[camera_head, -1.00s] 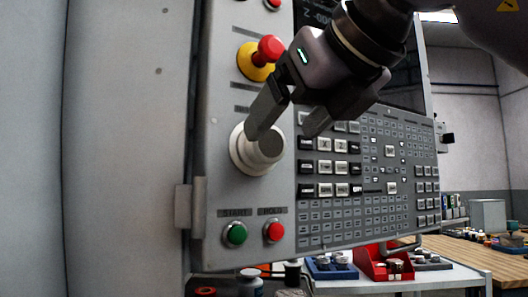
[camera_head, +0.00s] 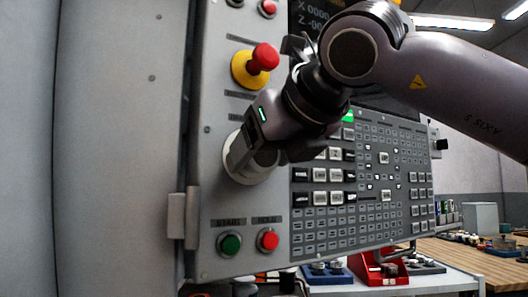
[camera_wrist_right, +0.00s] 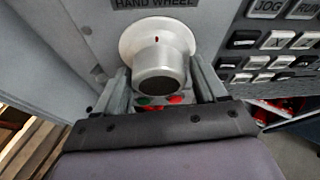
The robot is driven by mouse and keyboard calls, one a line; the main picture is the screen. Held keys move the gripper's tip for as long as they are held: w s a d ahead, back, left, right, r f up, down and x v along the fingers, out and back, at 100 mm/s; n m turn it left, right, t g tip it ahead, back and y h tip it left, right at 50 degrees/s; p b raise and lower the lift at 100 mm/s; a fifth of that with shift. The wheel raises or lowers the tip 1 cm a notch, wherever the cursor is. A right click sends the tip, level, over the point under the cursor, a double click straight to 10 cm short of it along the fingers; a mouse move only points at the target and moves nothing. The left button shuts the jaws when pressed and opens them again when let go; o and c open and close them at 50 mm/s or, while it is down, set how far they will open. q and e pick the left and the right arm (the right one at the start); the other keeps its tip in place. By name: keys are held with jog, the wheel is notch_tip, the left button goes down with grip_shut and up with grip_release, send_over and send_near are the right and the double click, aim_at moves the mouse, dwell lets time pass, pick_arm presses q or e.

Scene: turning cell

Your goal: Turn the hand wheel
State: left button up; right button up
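The hand wheel is a pale round knob with a wide flange (camera_head: 243,177) on the grey control panel, partly hidden by my right gripper in the head view. In the right wrist view the hand wheel (camera_wrist_right: 160,68) shows its dark grey end face and a small red mark, under a "HAND WHEEL" label. My right gripper (camera_head: 250,154) is at the wheel. In the wrist view its fingers (camera_wrist_right: 162,76) stand open on either side of the knob; contact is hard to tell. My left gripper is not in view.
A red emergency button (camera_head: 264,57) sits above the wheel. A green start button (camera_head: 230,244) and a red hold button (camera_head: 268,240) lie below. A keypad (camera_head: 375,190) is to the right. A bench with red and blue trays stands at lower right.

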jog(key=c, duration=0.4)
